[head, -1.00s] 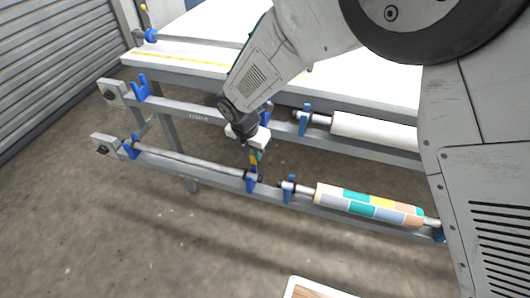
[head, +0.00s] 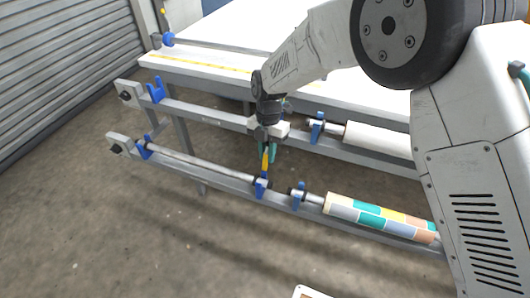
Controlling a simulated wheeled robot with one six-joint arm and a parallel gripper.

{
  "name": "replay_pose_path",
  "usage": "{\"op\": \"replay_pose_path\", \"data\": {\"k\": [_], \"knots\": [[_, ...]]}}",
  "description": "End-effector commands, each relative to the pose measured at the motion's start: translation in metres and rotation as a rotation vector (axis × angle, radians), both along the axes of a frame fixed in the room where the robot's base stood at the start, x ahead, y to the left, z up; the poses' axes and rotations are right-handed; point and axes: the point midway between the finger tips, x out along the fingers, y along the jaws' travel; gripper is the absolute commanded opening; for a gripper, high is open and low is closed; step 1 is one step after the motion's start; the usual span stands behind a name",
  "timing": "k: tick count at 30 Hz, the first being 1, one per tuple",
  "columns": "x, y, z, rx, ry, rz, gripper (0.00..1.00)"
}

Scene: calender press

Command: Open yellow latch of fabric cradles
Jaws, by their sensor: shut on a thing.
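The lower fabric cradle rail (head: 218,180) runs below the table and carries blue cradles. A bare grey roller (head: 195,163) lies between the left-end cradle (head: 143,148) and a blue cradle (head: 262,188) near the middle. A yellow latch (head: 265,164) stands up above that middle cradle. My gripper (head: 268,153) points down over it, its teal fingers shut on the yellow latch. The fingers partly hide the latch, so its exact hinge angle is hard to tell.
A patterned fabric roll (head: 380,217) lies on the lower rail at right, beside another blue cradle (head: 297,196). A white roll (head: 378,139) lies on the upper rail (head: 200,114). The white table (head: 205,66) is behind. Floor in front is mostly clear.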

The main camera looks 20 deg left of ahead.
Motion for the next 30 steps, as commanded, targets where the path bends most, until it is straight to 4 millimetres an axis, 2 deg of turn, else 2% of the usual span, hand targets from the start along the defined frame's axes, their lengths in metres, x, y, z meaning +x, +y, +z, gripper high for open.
{"op": "replay_pose_path", "data": {"k": [6, 7, 8, 9, 17, 20, 30], "knots": [[-0.001, -0.002, -0.002, -0.005, 0.002, 0.000, 0.00], [-0.001, -0.002, -0.002, -0.005, 0.002, 0.000, 0.24], [-0.001, -0.002, -0.002, -0.005, 0.002, 0.000, 0.32], [-0.001, -0.002, -0.002, -0.005, 0.002, 0.000, 0.36], [0.000, -0.001, 0.000, -0.002, 0.000, -0.001, 0.36], [0.002, 0.000, 0.006, -0.001, -0.001, -0.001, 0.36], [0.015, 0.005, 0.059, -0.001, -0.002, -0.001, 0.36]]}}
